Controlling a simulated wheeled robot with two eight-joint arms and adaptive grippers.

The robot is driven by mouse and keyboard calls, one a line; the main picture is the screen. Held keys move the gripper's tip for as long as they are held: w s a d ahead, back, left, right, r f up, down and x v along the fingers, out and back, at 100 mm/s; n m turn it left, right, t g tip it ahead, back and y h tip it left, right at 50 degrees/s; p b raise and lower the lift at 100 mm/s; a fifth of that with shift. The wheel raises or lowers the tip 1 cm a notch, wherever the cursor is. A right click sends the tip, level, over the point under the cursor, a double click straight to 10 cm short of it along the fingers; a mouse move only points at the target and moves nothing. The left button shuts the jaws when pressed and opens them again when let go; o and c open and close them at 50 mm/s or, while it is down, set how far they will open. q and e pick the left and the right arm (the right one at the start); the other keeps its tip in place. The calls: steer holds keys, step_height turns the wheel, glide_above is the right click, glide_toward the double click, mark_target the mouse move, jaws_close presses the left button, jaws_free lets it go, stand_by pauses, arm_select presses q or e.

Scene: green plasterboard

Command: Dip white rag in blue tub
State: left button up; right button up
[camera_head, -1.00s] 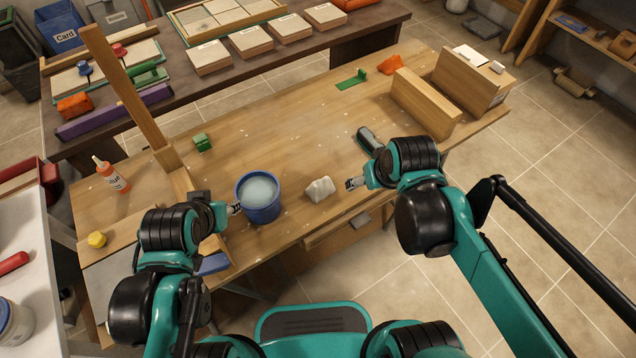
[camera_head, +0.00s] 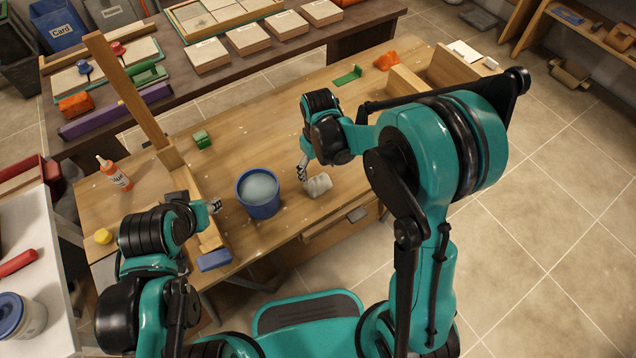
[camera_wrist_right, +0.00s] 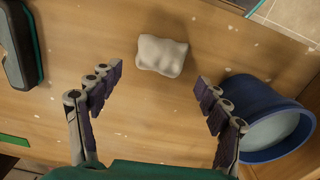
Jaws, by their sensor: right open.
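The white rag (camera_head: 318,185) lies crumpled on the wooden workbench, to the right of the blue tub (camera_head: 259,207). The tub stands upright and holds pale liquid. My right gripper (camera_head: 303,170) is just above and beside the rag in the head view. In the right wrist view the right gripper (camera_wrist_right: 158,95) is open and empty, with the rag (camera_wrist_right: 162,54) ahead of and between its fingers. The tub (camera_wrist_right: 262,112) is close by the right-hand finger there. My left gripper (camera_head: 214,205) is left of the tub; its jaws are too small to judge.
A wooden frame with an upright post (camera_head: 130,95) stands left of the tub. A glue bottle (camera_head: 114,174), a green block (camera_head: 201,139) and a blue block (camera_head: 214,260) are on the bench. A dark tool (camera_wrist_right: 18,45) lies at the wrist view's left. The bench middle is clear.

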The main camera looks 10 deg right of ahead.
mark_target(318, 176)
step_height(318, 176, down, 5)
steer(key=shift+s+r+b, duration=0.1)
steer(key=shift+b, duration=1.05)
arm_select(q)
step_height(318, 176, down, 2)
steer(key=shift+f, duration=0.25)
arm_select(e)
steer(key=shift+r, duration=0.1)
steer(key=shift+c, duration=1.2)
steer(key=c, duration=1)
step_height(318, 176, up, 4)
steer(key=shift+r+p, duration=0.15)
steer(key=shift+p, duration=1.1)
arm_select(q)
step_height(318, 176, up, 6)
steer(key=p, duration=0.4)
steer(key=shift+r, duration=0.2)
arm_select(e)
steer(key=s+d+r, duration=0.3)
steer(key=s+r, duration=0.3)
steer(key=s, duration=0.5)
steer(key=shift+s+r, duration=0.15)
steer(key=shift+r, duration=0.2)
steer(key=shift+d, duration=0.1)
